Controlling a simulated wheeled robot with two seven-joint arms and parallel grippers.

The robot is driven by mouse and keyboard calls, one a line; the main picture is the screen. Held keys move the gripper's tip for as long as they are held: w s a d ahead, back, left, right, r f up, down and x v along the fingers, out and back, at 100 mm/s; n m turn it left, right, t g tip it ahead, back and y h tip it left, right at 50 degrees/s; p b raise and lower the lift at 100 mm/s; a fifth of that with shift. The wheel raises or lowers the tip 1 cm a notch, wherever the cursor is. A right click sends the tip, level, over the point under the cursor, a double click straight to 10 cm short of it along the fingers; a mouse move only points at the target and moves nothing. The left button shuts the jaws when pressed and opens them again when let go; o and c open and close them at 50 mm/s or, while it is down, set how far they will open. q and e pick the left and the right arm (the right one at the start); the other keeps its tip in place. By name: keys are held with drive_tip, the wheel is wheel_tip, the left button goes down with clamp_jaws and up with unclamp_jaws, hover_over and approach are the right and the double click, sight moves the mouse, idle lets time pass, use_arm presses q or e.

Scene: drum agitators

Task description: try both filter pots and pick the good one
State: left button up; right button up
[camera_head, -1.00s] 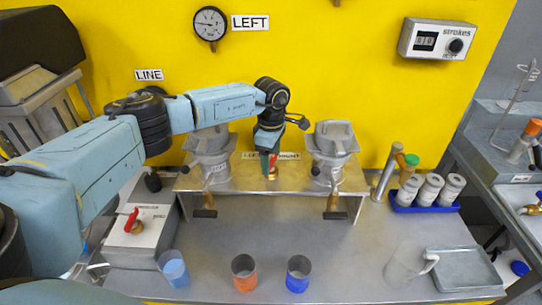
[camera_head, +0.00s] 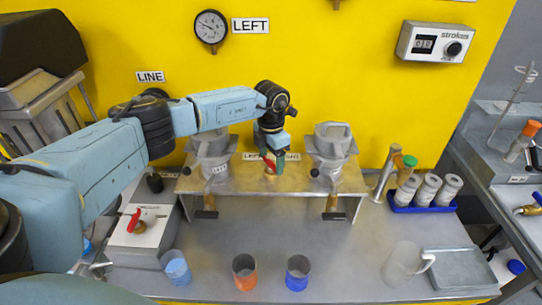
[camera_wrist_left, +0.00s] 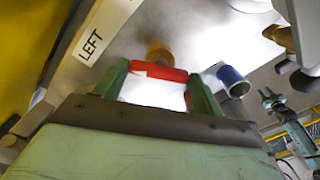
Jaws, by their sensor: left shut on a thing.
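Two grey metal filter pots stand on a raised metal shelf (camera_head: 300,180), the left pot (camera_head: 213,147) and the right pot (camera_head: 333,143), each with a brass outlet and dark handle below. Between them is a small red lever on a brass fitting. My left gripper (camera_head: 270,162) reaches over the shelf between the pots. In the left wrist view its green fingers are shut on the red lever (camera_wrist_left: 158,71), with the brass fitting (camera_wrist_left: 160,53) behind. My right gripper (camera_wrist_left: 270,98) shows small in the left wrist view, its fingers apart and empty; it is outside the head view.
A round gauge (camera_head: 210,27) and a strokes counter (camera_head: 436,41) hang on the yellow wall. Pale blue (camera_head: 176,268), orange (camera_head: 245,272) and blue (camera_head: 298,272) cups stand in front. A clear jug (camera_head: 405,263), tray (camera_head: 460,268) and blue canister rack (camera_head: 425,205) are right.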

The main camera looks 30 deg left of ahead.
sight(271, 161)
use_arm(q)
drive_tip(key=shift+r+n, duration=0.1)
drive_tip(key=shift+n, duration=1)
drive_tip(key=shift+w, duration=0.1)
drive_tip(key=o, duration=1)
wheel_tip(271, 161, up, 13)
drive_tip(key=shift+r+b, duration=0.15)
drive_tip(key=shift+b, duration=0.2)
